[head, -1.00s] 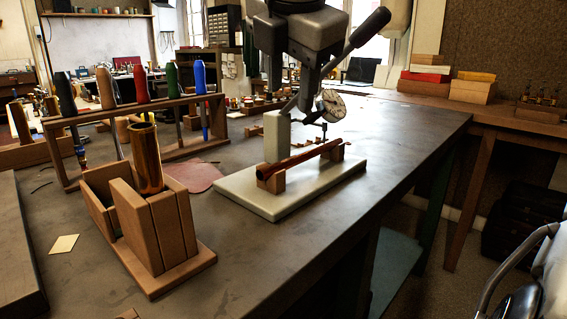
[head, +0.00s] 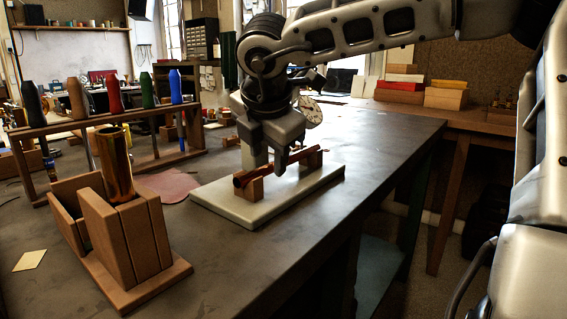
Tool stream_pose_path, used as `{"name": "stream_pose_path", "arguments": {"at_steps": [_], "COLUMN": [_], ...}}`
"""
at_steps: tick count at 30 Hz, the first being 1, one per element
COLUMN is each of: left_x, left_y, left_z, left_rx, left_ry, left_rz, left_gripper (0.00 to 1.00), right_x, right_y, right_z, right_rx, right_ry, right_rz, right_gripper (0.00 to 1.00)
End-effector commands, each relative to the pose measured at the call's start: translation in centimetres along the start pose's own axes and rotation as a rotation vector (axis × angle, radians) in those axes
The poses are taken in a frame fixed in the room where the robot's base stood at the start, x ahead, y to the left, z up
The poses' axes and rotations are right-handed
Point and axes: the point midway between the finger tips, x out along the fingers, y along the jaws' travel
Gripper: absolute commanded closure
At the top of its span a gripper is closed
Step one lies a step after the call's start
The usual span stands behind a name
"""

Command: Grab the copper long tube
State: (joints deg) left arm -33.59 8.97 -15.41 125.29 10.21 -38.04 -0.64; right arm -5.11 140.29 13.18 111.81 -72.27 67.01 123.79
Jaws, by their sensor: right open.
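A thin copper tube (head: 241,180) lies level across two wooden blocks on a pale grey base plate (head: 217,203). A wider, shiny copper-gold tube (head: 116,165) stands upright in a wooden slotted holder at the left. My right gripper (head: 279,167) points down over the middle of the thin tube, with its fingers at about the tube's height. It is open. The fingers hide the middle of the tube, and I cannot tell whether they touch it. My left gripper is not in view.
The wooden holder (head: 152,235) stands in the front left. A dial gauge (head: 310,111) sits just behind my right gripper. A wooden rack (head: 185,143) of colored-handled tools stands behind at the left. The bench top (head: 250,260) in front of the plate is clear.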

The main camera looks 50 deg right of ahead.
Motion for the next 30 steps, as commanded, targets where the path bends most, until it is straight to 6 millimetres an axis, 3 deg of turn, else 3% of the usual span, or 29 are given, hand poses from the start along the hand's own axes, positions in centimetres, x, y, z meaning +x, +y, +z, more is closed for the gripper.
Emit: {"name": "stream_pose_path", "arguments": {"at_steps": [4,11,12,16,17,30], "left_x": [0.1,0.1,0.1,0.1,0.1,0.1], "left_y": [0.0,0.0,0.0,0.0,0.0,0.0], "left_z": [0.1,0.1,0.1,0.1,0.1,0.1], "left_rx": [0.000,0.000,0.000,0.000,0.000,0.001], "left_ry": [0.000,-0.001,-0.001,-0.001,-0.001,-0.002], "left_rz": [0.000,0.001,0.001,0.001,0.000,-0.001], "left_gripper": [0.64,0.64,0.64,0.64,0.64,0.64], "right_x": [1.6,1.9,1.8,1.8,1.8,1.3], "right_y": [0.0,0.0,0.0,0.0,0.0,0.3], "right_z": [-0.1,0.0,0.0,0.0,0.0,0.2], "right_rx": [0.001,0.001,0.001,0.000,0.001,0.000], "right_ry": [0.002,0.002,0.002,0.002,0.002,-0.001], "right_rz": [0.000,0.001,0.001,0.001,0.001,0.003], "right_gripper": [0.56,0.56,0.59,0.95,1.00,1.00]}}
